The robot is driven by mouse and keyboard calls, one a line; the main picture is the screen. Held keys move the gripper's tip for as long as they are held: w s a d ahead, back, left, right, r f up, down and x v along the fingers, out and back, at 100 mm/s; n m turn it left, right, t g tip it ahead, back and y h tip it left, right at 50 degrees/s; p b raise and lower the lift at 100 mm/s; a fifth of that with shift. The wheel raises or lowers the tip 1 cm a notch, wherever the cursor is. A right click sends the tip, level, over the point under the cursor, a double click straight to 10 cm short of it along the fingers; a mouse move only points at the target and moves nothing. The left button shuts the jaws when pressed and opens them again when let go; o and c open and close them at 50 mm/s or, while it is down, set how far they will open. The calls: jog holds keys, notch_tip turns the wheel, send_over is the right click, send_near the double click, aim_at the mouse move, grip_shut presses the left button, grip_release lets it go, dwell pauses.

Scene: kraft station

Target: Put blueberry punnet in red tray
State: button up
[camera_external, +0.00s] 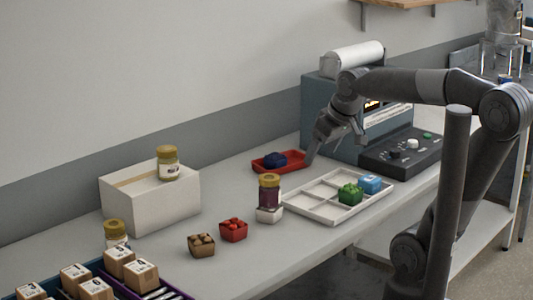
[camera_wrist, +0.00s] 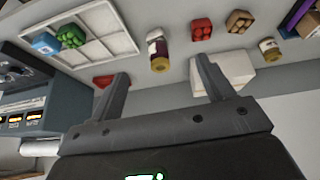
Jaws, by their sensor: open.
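The blueberry punnet (camera_external: 275,159), a dark blue box, sits inside the red tray (camera_external: 298,166) towards its left part in the external view. The red tray stands on the bench in front of the teal machine. My gripper (camera_external: 333,150) is above and just right of the tray, apart from the punnet, with its jaws open and empty. In the wrist view my gripper (camera_wrist: 160,70) shows both fingers spread. Only a corner of the red tray (camera_wrist: 103,81) shows beside the left finger there, and the punnet is hidden.
A white divided tray (camera_external: 314,207) holds a green punnet (camera_external: 350,194) and a blue box (camera_external: 369,184). A jar (camera_external: 269,191), a red punnet (camera_external: 233,230) and a brown punnet (camera_external: 201,245) stand further left. The teal machine (camera_external: 318,110) stands close behind my gripper.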

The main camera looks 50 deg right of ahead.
jog(key=s+a+f, duration=0.1)
jog(key=s+f, duration=0.3)
jog(key=s, duration=0.3)
jog(key=shift+s+a, duration=0.2)
jog(key=shift+a, duration=0.1)
